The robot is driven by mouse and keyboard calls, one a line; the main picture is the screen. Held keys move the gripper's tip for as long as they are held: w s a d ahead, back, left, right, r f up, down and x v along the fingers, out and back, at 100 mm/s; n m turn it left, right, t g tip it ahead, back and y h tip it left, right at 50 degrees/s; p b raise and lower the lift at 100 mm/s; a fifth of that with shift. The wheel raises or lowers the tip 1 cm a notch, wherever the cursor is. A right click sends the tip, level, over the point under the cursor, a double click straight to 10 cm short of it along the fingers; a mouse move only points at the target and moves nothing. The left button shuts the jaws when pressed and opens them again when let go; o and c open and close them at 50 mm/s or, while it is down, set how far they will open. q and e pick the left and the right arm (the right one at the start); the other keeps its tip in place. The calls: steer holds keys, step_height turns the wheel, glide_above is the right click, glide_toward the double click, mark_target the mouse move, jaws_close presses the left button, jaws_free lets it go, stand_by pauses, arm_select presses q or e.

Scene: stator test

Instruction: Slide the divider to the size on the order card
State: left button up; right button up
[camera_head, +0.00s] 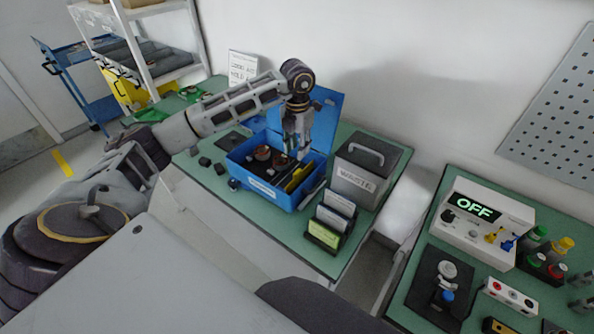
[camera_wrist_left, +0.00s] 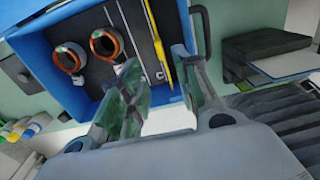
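A blue box (camera_head: 263,187) with its lid (camera_head: 325,110) raised stands on the left green bench. Inside it a yellow strip (camera_head: 297,178), probably the divider, stands toward the right side. The same yellow strip shows in the left wrist view (camera_wrist_left: 160,50). Two copper-coloured rings (camera_wrist_left: 106,43) lie on the box's dark floor to its left. My left gripper (camera_head: 297,152) is over the box, fingers pointing down, open and empty; in the left wrist view its fingertips (camera_wrist_left: 156,68) are apart near the yellow strip. No order card can be identified for certain. My right gripper is not in view.
A grey waste bin (camera_head: 354,184) stands right of the box. A rack of cards (camera_head: 325,237) stands in front of the bin; its text is unreadable. A paper sign (camera_head: 242,66) stands behind. Small dark blocks (camera_head: 205,162) lie left of the box. A second bench holds a meter (camera_head: 487,224) reading OFF.

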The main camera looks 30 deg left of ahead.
mark_target(297, 171)
arm_select(q)
step_height(297, 171, down, 10)
steer(key=shift+r+p, duration=0.2)
steer(key=shift+p, duration=0.2)
steer(key=shift+f, duration=0.55)
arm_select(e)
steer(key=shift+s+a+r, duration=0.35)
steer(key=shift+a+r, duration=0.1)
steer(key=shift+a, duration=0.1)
arm_select(q)
jaws_close()
